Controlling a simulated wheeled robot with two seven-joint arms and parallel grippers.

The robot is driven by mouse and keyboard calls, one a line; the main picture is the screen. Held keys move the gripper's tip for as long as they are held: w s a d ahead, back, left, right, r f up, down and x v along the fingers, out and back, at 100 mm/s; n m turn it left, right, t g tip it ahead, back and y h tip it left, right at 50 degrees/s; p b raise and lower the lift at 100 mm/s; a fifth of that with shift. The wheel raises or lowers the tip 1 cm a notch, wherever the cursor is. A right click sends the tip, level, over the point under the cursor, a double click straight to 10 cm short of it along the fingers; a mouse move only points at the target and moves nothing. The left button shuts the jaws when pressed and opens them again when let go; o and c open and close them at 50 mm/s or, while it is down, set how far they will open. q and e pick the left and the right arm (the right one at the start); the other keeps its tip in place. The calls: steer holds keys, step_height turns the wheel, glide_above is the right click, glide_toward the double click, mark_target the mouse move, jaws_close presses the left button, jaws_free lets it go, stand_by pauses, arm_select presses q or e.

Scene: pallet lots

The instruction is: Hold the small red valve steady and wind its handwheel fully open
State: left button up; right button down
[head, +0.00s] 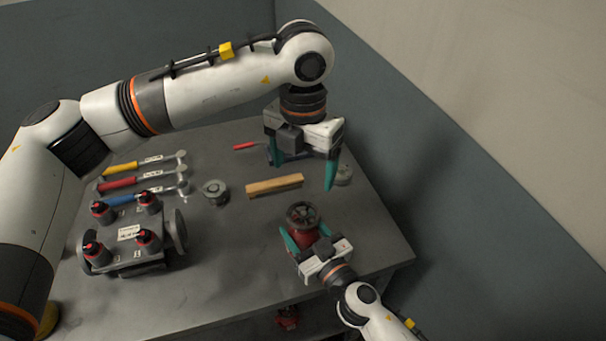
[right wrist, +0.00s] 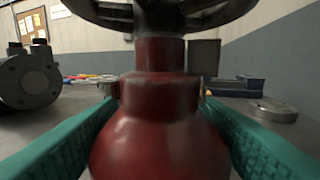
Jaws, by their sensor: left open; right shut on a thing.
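The small red valve (head: 308,240) stands upright near the table's front right, its dark handwheel (head: 302,214) on top. My right gripper (head: 305,244) is shut on the valve's body from the front right. In the right wrist view the red body (right wrist: 160,125) sits between the two green fingers, and the handwheel (right wrist: 160,12) is cut off at the top. My left gripper (head: 303,172) is open and empty, with its fingers pointing down, above and behind the valve. The fingers are apart from the handwheel.
A wooden block (head: 274,186) and a grey round part (head: 215,191) lie behind the valve. A grey manifold with red-ringed knobs (head: 131,238) stands at the left, with coloured-handled tools (head: 140,182) behind it. A wall runs close along the table's right side.

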steer(key=shift+f, duration=0.15)
steer(key=shift+c, duration=1.6)
jaws_free()
steer(key=shift+s+d, duration=0.1)
steer(key=shift+s, duration=0.05)
